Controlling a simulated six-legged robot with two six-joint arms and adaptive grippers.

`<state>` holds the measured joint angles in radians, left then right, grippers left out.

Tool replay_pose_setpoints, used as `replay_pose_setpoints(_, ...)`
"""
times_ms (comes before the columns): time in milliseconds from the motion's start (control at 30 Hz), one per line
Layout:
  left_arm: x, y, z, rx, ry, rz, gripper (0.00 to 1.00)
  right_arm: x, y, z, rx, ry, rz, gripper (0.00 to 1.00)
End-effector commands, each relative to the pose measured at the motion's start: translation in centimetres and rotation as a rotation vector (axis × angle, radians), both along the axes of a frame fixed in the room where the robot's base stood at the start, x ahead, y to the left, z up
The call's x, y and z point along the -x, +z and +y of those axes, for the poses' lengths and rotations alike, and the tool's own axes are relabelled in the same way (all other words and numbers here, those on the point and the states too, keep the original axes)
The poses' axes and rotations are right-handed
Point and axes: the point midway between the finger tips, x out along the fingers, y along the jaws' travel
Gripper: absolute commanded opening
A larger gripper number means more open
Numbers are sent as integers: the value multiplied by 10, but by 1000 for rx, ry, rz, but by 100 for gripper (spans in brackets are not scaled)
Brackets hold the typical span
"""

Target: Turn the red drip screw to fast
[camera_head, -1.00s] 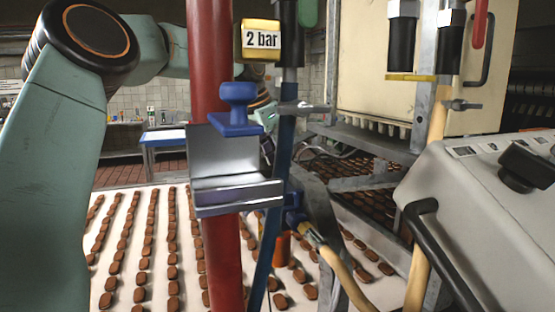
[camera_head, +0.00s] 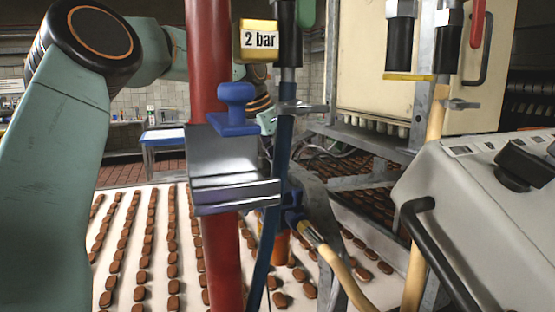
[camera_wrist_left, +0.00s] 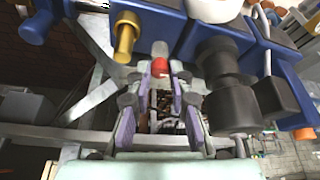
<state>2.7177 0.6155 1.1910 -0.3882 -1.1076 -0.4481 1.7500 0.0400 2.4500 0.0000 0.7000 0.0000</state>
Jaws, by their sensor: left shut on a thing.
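The red drip screw (camera_wrist_left: 159,67) shows in the left wrist view as a small red knob on the blue machine body. My left gripper (camera_wrist_left: 160,80) reaches up to it, with its fingertips closed around the knob. The purple finger pads lie on either side below it. The screw's fast marking cannot be made out. In the head view my left arm comes in from the left and passes behind the red post; its gripper and the screw are hidden there. My right gripper is not in view.
A brass fitting (camera_wrist_left: 126,36) and a black valve part (camera_wrist_left: 233,106) flank the screw closely. In the head view, a red post (camera_head: 208,60), a grey bracket (camera_head: 235,195) and a blue pole (camera_head: 272,220) stand in front. A white belt (camera_head: 125,290) carries rows of brown biscuits.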

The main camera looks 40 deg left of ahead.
Motion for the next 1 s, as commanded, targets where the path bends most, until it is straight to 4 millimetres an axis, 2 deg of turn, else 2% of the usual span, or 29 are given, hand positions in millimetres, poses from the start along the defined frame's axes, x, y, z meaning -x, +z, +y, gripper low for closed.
replay_pose_setpoints(267,-1,2,1,-3,19,-5,0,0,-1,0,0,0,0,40)
replay_pose_setpoints(467,-1,1,0,-4,103,-6,0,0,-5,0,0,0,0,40)
replay_pose_setpoints(1000,-2,3,-4,-7,544,-10,0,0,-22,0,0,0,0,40)
